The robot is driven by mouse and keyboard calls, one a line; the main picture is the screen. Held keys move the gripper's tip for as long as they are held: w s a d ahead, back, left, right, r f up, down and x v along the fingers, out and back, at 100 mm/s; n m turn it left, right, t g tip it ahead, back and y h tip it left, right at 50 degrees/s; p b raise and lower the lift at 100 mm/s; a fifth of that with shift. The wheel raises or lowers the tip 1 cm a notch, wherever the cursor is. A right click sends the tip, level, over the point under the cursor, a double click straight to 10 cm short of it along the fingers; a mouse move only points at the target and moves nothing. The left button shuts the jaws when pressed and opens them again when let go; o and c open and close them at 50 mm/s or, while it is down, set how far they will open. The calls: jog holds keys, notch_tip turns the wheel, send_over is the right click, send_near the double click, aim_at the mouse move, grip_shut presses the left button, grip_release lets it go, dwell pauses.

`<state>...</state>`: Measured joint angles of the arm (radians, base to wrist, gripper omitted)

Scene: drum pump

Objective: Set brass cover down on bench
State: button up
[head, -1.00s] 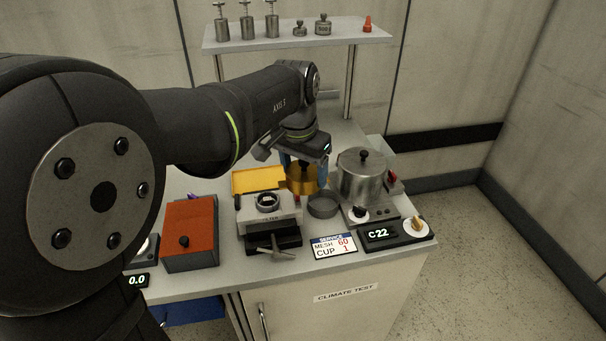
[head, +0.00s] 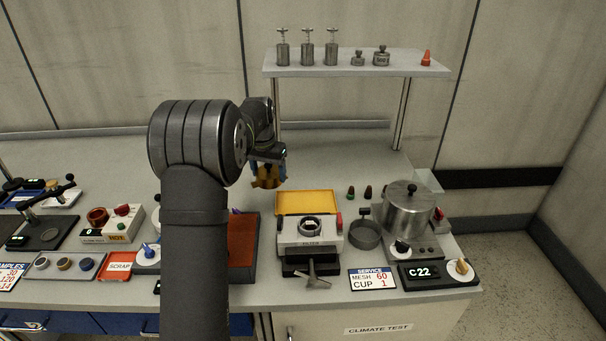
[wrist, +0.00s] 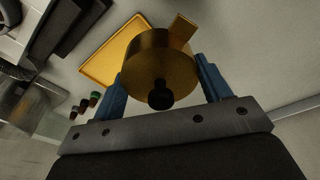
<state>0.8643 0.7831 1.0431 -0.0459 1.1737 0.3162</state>
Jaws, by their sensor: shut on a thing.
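The brass cover (wrist: 163,62) is a round golden piece with a side tab and a black knob, seen in the wrist view between blue fingers. In the head view the brass cover (head: 266,181) hangs beneath my gripper (head: 268,170), to the left of and behind the yellow tray. My gripper (wrist: 160,85) is shut on it. The bench (head: 345,170) lies below; the cover appears held above it. The exact gap cannot be told. My arm hides part of the bench's middle.
A yellow tray (head: 304,197), a filter unit (head: 310,238), a grey cup (head: 365,235) and a steel pot (head: 408,210) stand to the right. Small dark bottles (head: 359,192) stand behind the cup. A raised shelf (head: 350,66) holds weights. Bare bench lies behind the tray.

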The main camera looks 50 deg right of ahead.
jog(key=shift+n, duration=0.7)
jog(key=shift+w+a+f, duration=0.5)
jog(key=shift+w+f, duration=0.75)
jog(key=shift+w, duration=0.35)
jog(key=shift+w+a+f, duration=0.55)
jog(key=shift+w+f, duration=0.7)
jog(key=shift+w, duration=0.3)
jog(key=shift+w+a+f, duration=0.5)
jog(key=shift+w+f, duration=0.75)
jog(key=shift+w, duration=0.35)
jog(key=shift+f, duration=0.3)
jog(key=shift+f, duration=0.35)
jog(key=shift+f, duration=1.4)
jog(key=o, duration=1.2)
jog(key=shift+o, duration=0.4)
